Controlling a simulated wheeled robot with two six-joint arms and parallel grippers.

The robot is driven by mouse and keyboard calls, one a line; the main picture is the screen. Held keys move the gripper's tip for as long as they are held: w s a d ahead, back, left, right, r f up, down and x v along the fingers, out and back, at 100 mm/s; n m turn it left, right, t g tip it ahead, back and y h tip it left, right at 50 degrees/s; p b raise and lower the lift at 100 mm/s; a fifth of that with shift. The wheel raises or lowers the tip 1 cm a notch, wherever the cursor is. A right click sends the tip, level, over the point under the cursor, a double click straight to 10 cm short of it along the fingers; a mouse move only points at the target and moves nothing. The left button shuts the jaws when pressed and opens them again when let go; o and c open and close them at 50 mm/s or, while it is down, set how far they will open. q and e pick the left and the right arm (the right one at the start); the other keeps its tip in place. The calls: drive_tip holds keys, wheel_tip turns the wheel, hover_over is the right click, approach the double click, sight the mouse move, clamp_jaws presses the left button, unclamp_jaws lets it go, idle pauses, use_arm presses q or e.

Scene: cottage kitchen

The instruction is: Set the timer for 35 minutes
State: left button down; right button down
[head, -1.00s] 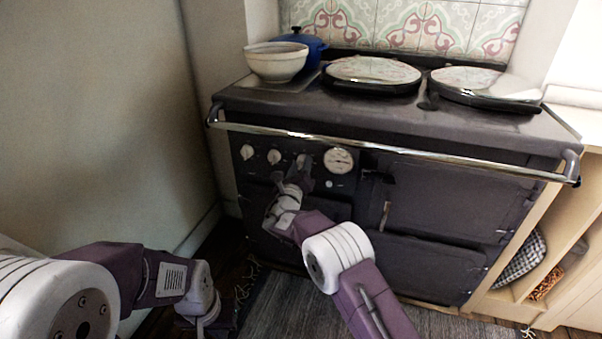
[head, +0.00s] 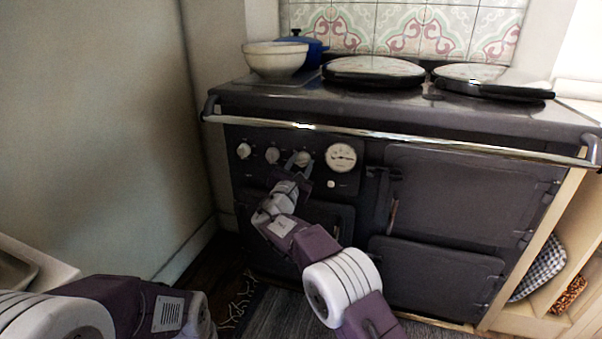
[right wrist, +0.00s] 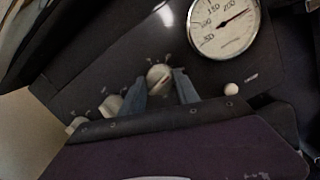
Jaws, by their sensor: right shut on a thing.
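A row of three pale knobs is on the dark stove's upper front: the left knob (head: 243,150), the middle knob (head: 272,155) and the right knob (head: 303,158). I cannot read which one is the timer. My right gripper (head: 299,165) is shut on the right knob; in the right wrist view its two fingers stand on either side of this knob (right wrist: 159,77). The marks around the knob are too small to read. The other two knobs show left of the fingers. Only part of my left arm shows at lower left; its gripper is out of view.
A round dial gauge (head: 341,157) sits right of the knobs, with a small white button (head: 331,184) below. A chrome rail (head: 400,139) runs across the stove front above the knobs. A cream bowl (head: 275,62) and blue pot (head: 315,52) stand on top.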

drive_tip(key=m+b, duration=0.1)
drive_tip(key=m, duration=0.1)
drive_tip(key=m+b, duration=0.1)
drive_tip(key=m, duration=0.2)
drive_tip(key=shift+f+h+b, duration=0.2)
drive_tip(key=shift+h+b, duration=0.1)
drive_tip(key=shift+b, duration=0.05)
drive_tip(key=m+b, duration=0.1)
drive_tip(key=m, duration=0.2)
drive_tip(key=shift+r+m+g+h, duration=0.1)
drive_tip(key=shift+m+g+h, duration=0.2)
drive_tip(key=shift+m, duration=0.8)
drive_tip(key=m, duration=0.4)
drive_tip(key=shift+m+g, duration=0.3)
drive_tip(key=shift+m, duration=0.1)
drive_tip(key=m, duration=0.6)
drive_tip(key=shift+a+g+h+p, duration=0.1)
drive_tip(key=shift+g+h+p, duration=0.2)
drive_tip(key=shift+p, duration=0.1)
